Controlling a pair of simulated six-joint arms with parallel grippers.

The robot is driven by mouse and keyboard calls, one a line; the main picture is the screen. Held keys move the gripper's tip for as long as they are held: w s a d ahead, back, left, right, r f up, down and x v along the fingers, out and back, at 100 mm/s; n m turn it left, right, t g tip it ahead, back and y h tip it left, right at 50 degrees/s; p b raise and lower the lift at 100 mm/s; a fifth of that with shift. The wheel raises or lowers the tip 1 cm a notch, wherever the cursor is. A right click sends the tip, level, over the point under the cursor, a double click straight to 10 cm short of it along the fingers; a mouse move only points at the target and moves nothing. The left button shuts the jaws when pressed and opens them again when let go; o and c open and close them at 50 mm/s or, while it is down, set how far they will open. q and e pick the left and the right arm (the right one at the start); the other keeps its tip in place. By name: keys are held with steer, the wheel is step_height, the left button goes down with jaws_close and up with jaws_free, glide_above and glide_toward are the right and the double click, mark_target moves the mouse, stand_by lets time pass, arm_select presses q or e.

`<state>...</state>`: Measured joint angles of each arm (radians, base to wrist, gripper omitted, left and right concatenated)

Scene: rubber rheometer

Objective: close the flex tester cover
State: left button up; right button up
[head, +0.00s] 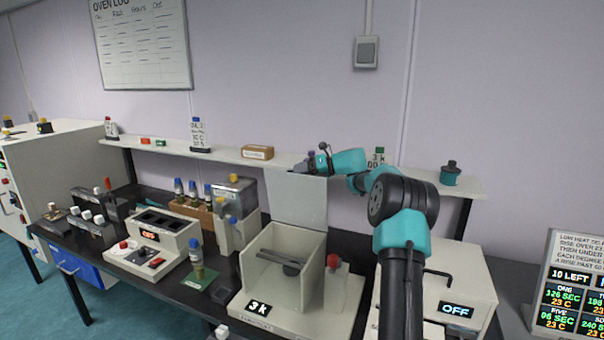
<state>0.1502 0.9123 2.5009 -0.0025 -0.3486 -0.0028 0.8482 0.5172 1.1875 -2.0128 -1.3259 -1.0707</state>
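The flex tester (262,308) is a cream box with a "3 k" display, an open-topped chamber and a dark arm (280,261) inside. Its cover (299,212) is a pale translucent panel standing upright at the back of the chamber, so it is open. My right gripper (312,163) is at the cover's top edge, in front of the shelf. It is small and dark there, and I cannot tell whether its fingers touch the cover or are open or shut. My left gripper is not in view.
A red knob (333,262) stands right of the chamber. A machine reading "OFF" (456,309) is partly behind my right arm. A dispenser (235,205) stands close on the left.

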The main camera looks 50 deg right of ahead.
steer(key=shift+c, duration=0.2)
jaws_close()
steer(key=shift+f, duration=0.1)
